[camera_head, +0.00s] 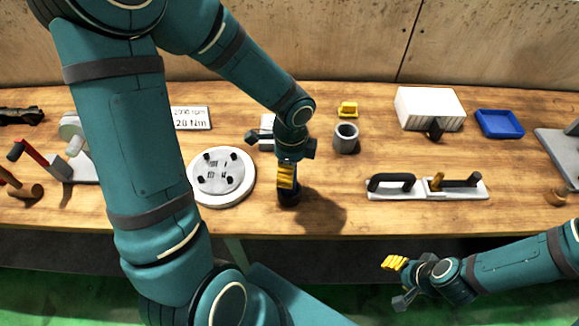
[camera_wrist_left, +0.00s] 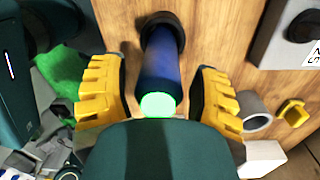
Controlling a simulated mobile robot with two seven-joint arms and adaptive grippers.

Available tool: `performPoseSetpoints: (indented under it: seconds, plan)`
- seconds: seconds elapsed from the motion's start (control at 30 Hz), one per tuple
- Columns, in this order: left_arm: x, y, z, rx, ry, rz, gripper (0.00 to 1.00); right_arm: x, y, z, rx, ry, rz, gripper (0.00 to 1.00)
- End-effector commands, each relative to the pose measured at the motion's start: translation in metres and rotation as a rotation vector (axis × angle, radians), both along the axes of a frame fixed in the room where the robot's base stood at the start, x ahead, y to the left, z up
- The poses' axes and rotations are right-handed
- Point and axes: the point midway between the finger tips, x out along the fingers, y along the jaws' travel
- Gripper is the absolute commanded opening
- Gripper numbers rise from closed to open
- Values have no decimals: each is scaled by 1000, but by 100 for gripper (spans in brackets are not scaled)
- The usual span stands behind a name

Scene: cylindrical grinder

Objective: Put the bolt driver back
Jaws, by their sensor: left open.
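The bolt driver is a dark blue cylinder with a black collar and a bright green end. In the left wrist view the bolt driver (camera_wrist_left: 163,68) lies between the two yellow fingers of my left gripper (camera_wrist_left: 160,92), with a gap visible on each side. In the head view the bolt driver (camera_head: 289,197) stands on the wooden table, its upper part hidden by my left gripper (camera_head: 287,175). My left gripper is open around it. My right gripper (camera_head: 399,280) is open and empty in front of the table's front edge, at the lower right.
A round white fixture (camera_head: 244,191) with black bolts is left of the driver. A grey cup (camera_head: 346,139) and yellow part (camera_head: 347,109) stand behind right. A white tool holder (camera_head: 418,194), white box (camera_head: 425,105) and blue tray (camera_head: 499,123) are further right. Table between driver and holder is clear.

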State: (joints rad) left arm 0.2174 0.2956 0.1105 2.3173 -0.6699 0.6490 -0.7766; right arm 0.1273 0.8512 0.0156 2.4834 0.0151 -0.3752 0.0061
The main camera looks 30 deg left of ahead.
Motion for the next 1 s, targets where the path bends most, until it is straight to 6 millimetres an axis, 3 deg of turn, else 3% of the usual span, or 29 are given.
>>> performPoseSetpoints:
  seconds: [0.17,0.6,0.8,1.0]
  plan:
    - [2,0,17,1,-4,-1,62,1,0,7,0,-3,-2,47]
    - [5,0,102,1,-5,1,62,2,-1,29,3,-6,-3,47]
    - [5,0,120,1,-2,1,62,1,-2,32,5,-5,-3,47]
    - [5,0,123,0,0,0,62,1,-2,33,5,-5,-3,47]
